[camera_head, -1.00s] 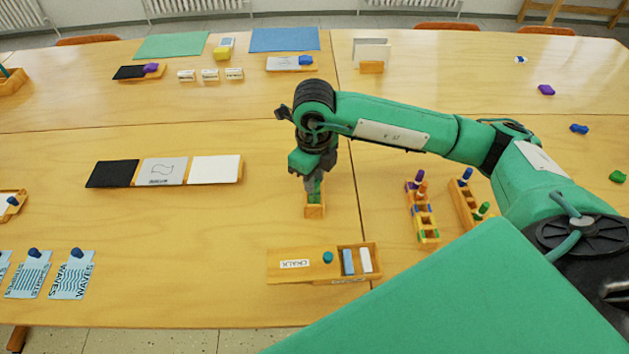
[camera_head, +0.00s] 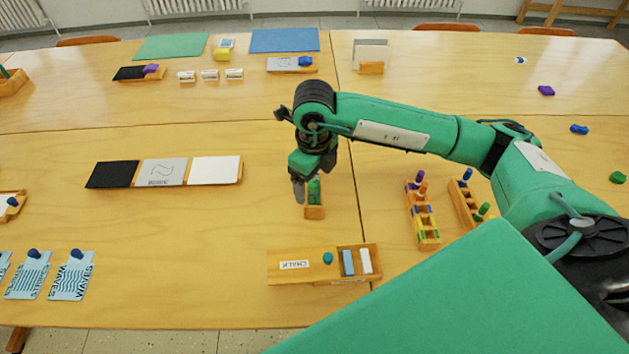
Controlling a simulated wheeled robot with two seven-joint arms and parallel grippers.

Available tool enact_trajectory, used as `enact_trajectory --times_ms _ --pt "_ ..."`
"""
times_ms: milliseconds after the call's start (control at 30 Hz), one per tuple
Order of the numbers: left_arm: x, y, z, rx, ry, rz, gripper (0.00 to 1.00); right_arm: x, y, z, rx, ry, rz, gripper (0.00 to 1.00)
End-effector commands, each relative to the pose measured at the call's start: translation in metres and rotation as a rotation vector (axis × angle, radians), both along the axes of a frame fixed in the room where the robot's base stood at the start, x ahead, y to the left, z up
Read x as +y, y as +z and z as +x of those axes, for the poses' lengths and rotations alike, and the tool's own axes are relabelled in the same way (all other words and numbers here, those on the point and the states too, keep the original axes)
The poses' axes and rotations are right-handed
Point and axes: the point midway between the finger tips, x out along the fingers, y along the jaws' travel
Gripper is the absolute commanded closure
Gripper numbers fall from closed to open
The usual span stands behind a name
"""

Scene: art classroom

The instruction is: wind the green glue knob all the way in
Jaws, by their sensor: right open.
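A small wooden holder (camera_head: 314,212) stands on the table near the middle of the head view. A green piece, seemingly the glue knob (camera_head: 315,188), shows in it, partly covered by my right gripper. My right gripper (camera_head: 300,189) hangs over the holder's left edge with its fingers pointing down, to the left of the green piece. It is open and holds nothing that I can see. How far the knob is wound in cannot be told at this size. My left gripper is not in view.
A wooden chalk box (camera_head: 297,275) with a teal knob is in front of the holder. Two wooden racks (camera_head: 427,228) with coloured pegs stand to the right, below my arm. A three-panel board (camera_head: 163,172) lies to the left. The table between board and holder is clear.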

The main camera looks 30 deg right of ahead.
Motion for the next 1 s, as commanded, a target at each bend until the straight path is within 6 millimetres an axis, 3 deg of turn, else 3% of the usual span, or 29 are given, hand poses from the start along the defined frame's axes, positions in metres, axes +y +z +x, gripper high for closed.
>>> enact_trajectory --times_ms 400,1000 --pt "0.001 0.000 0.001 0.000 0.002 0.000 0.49 0.000 0.000 0.000 0.000 -0.037 0.001 0.18" --pt "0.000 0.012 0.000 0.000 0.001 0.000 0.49 0.000 0.001 0.000 0.002 -0.720 -0.001 0.18"
